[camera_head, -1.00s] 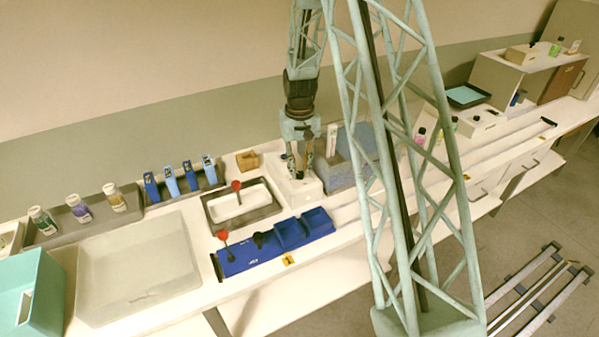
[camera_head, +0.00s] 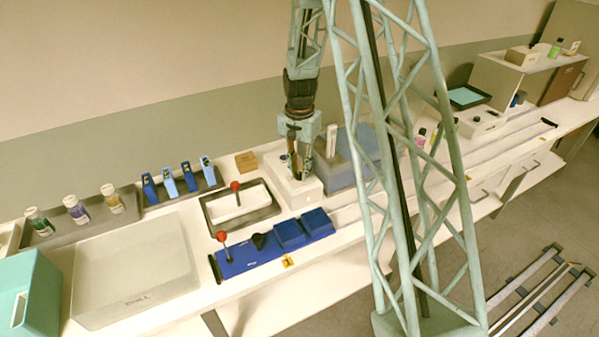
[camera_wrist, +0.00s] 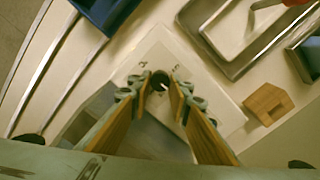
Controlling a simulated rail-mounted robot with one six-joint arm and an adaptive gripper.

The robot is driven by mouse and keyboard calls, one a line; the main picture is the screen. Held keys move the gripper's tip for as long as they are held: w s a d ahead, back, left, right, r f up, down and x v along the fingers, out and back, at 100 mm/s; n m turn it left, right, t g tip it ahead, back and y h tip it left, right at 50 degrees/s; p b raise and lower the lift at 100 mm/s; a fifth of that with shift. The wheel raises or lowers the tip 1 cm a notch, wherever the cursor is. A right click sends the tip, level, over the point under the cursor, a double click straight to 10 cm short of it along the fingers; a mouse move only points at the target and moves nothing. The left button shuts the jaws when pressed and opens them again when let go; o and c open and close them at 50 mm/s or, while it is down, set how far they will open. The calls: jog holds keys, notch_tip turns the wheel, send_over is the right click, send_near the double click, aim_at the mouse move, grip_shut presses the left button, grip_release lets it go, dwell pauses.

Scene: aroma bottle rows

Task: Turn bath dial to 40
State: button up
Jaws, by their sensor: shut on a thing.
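The bath's white housing (camera_head: 310,189) stands on the bench behind the blue panel. Its pale top (camera_wrist: 215,103) with small dark markings shows in the wrist view. The dark dial (camera_wrist: 160,79) sits between my fingertips, and its pointer and setting cannot be read. My gripper (camera_wrist: 162,90) points down and is shut on the dial. In the head view my gripper (camera_head: 299,176) is over the housing and hides the dial.
A translucent blue-grey tank (camera_head: 345,172) stands right beside the housing. A wooden block (camera_head: 246,161) stands behind.

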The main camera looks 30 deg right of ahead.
aim_at(300, 174)
jog(key=shift+m, duration=0.3)
jog(key=o, duration=0.9)
jog(key=shift+c, duration=0.2)
jog(key=shift+r, duration=0.1)
notch_tip(300, 174, up, 12)
dwell(0.6)
dwell(0.5)
